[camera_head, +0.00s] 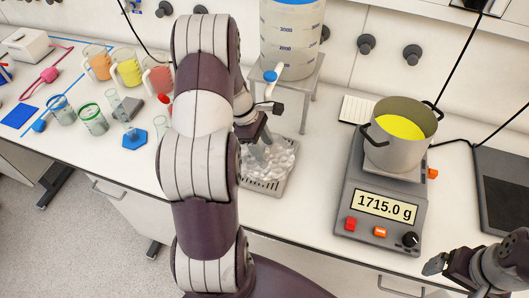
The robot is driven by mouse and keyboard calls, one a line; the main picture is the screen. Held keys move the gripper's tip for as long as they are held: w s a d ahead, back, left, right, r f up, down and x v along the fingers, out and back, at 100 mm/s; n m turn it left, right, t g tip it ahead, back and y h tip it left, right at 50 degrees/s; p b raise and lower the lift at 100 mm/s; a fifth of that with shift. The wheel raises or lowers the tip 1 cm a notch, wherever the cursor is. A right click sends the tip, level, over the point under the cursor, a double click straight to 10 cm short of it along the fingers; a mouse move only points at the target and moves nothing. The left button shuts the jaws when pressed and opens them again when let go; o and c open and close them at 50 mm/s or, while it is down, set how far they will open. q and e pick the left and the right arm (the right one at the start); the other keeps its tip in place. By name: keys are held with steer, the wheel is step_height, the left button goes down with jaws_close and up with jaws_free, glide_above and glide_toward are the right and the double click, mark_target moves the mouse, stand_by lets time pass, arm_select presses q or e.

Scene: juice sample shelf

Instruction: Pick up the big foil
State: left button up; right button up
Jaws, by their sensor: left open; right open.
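A crumpled silvery foil (281,162) lies on a grey slotted tray (262,187) at the middle of the bench. My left arm hides part of its left side. My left gripper (259,153) is open and points down at the foil, with its fingers over or beside the left part of it. I cannot tell whether the fingers touch it. My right gripper (436,266) is open and empty at the lower right, by the front edge of the bench, away from the foil.
A large blue-liquid container (291,40) on a metal stand (308,95) is behind the foil. To the right, a pot of yellow liquid (393,150) sits on a scale (357,215) reading 1715.0 g. Coloured jugs (127,70) and beakers (93,121) stand left.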

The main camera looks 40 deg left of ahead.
arm_select(q)
steer(key=shift+d+r, duration=0.1)
jaws_close()
